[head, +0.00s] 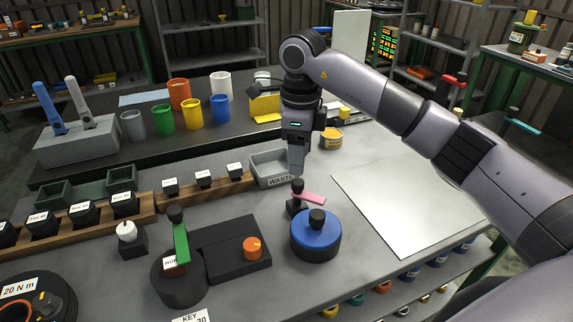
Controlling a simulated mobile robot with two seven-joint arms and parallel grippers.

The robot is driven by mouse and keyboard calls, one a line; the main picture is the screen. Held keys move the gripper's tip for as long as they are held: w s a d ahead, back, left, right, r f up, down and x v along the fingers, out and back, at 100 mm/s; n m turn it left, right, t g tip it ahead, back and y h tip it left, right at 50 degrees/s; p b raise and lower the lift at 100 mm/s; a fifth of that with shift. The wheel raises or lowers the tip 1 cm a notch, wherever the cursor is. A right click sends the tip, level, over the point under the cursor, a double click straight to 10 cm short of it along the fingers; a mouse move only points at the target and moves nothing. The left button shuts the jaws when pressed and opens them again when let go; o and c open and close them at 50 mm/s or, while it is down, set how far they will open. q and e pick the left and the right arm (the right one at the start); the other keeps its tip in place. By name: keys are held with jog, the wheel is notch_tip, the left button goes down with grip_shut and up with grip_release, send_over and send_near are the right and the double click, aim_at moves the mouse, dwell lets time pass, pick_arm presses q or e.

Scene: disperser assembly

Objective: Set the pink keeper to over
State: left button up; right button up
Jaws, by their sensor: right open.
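The pink keeper (311,198) is a short flat bar at a small black post with a dark knob (297,186). It points right, behind the black knob (317,217) of a round blue-topped disc (316,240). I cannot tell whether its tip overlaps the disc's rear edge. My right gripper (297,168) points down just above and behind the keeper's post knob. It is open, with no object seen in it; its fingers overlap in this view. My left gripper is not in view.
A green lever (181,242) stands on a black round base at left, beside a black block with an orange knob (252,248). A pale sheet (405,205) covers clear table to the right.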

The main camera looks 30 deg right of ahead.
aim_at(298, 182)
jog(key=shift+w+f, duration=0.15)
jog(key=shift+f, duration=0.05)
notch_tip(298, 182, down, 7)
jog(key=shift+r+p, duration=0.2)
jog(key=shift+p, duration=0.25)
jog(key=shift+c, duration=0.3)
grip_shut()
